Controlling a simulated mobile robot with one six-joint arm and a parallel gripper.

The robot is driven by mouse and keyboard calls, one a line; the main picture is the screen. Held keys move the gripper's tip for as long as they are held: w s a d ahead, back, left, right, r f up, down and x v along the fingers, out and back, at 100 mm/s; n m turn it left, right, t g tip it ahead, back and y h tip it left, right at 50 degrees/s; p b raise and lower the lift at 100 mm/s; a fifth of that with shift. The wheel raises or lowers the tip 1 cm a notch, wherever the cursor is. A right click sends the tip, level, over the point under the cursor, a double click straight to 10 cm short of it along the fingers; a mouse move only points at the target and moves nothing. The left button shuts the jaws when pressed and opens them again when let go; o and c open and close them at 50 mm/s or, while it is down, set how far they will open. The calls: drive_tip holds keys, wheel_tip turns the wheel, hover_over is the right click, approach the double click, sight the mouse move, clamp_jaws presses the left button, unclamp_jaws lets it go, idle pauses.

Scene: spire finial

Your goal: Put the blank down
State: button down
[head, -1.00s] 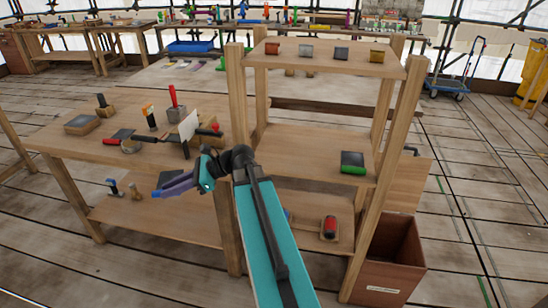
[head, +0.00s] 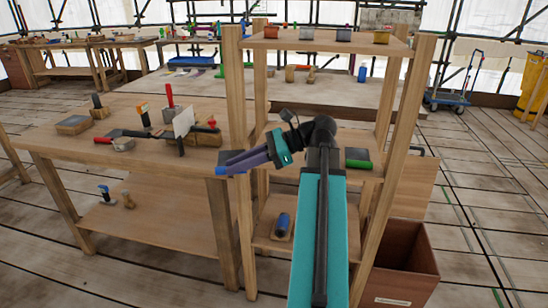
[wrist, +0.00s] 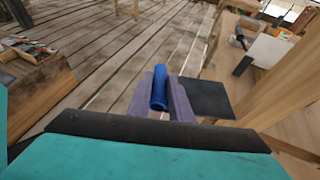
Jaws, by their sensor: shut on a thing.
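My gripper (head: 228,168) has purple fingers and is shut on a blue cylinder, which I take as the blank (wrist: 160,86). In the wrist view the blank stands out between the two fingers. In the head view only its blue end (head: 219,171) shows at the fingertips, in front of the right end of the wooden table (head: 70,150). A flat dark square (wrist: 206,98) shows just right of the fingers in the wrist view. I cannot tell how high the blank is above any surface.
A wooden shelf unit (head: 236,110) stands right of the table, with several blocks on top and a green roller (head: 358,165) on its middle shelf. A blue roller (head: 283,225) lies on its low shelf. Tools crowd the table's middle. A brown bin (head: 405,262) stands at right.

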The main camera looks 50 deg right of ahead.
drive_tip(key=s+d+r+m+t+h+p, duration=0.1)
drive_tip(key=s+d+r+m+p, duration=0.2)
drive_tip(key=d, duration=0.7)
drive_tip(key=w+d+r+t+h+p, duration=0.1)
drive_tip(key=w+d+h+p, duration=0.1)
drive_tip(key=w+d+p, duration=0.5)
drive_tip(key=d+p, duration=0.3)
drive_tip(key=p, duration=0.1)
drive_tip(key=shift+r+m+t+p, duration=0.3)
drive_tip(key=shift+r+t, duration=0.1)
drive_tip(key=shift+f, duration=3.1)
drive_tip(key=shift+f+p, duration=0.35)
drive_tip(key=shift+f, duration=1.55)
